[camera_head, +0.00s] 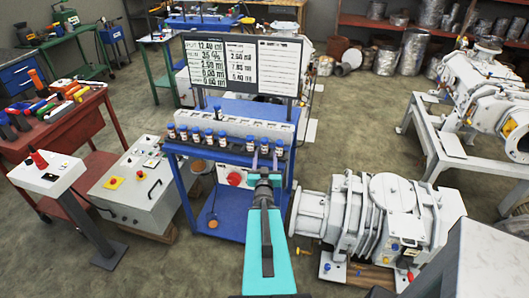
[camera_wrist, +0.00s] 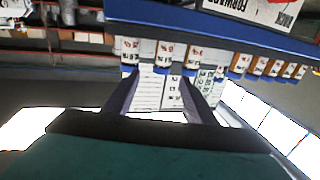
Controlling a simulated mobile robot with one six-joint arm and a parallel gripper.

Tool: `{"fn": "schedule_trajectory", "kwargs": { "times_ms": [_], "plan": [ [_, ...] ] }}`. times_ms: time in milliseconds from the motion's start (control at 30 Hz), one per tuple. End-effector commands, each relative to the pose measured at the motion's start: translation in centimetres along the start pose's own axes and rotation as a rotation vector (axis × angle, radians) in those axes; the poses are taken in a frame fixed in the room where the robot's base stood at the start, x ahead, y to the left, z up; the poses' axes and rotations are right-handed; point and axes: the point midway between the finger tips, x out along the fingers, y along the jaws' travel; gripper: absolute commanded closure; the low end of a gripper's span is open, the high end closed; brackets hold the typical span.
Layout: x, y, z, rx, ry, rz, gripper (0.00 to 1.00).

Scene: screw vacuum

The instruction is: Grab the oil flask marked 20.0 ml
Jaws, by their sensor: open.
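A row of several small oil flasks (camera_head: 208,136) with blue caps and white labels stands along the blue cart's (camera_head: 230,158) rack. The numbers on the labels are too small to read, so I cannot tell which one is marked 20.0 ml. My gripper (camera_head: 265,161) is open and empty at the right end of the row, its fingers pointing at the flasks. In the wrist view, which appears upside down, my gripper (camera_wrist: 159,80) has its two dark fingers spread on either side of a flask (camera_wrist: 163,56). Other flasks show to its left and right. I cannot tell whether the fingers touch any.
A board (camera_head: 245,65) with readings stands above the rack. A white pump (camera_head: 370,222) sits on the floor to the right. A grey control box (camera_head: 130,182) and a red tool bench (camera_head: 60,130) are to the left. Flasks neighbour the fingers closely.

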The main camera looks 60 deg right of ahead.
Motion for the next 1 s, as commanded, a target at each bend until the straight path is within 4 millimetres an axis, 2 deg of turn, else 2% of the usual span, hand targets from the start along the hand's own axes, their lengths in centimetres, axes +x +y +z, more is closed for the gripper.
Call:
{"fn": "schedule_trajectory", "kwargs": {
  "times_ms": [467, 1000],
  "plan": [
    [2.5, 0.0, 0.3, 0.001, 0.001, -0.001, 0.49],
    [3.7, 0.1, 0.3, 0.0, 0.001, 0.003, 0.49]
  ]
}}
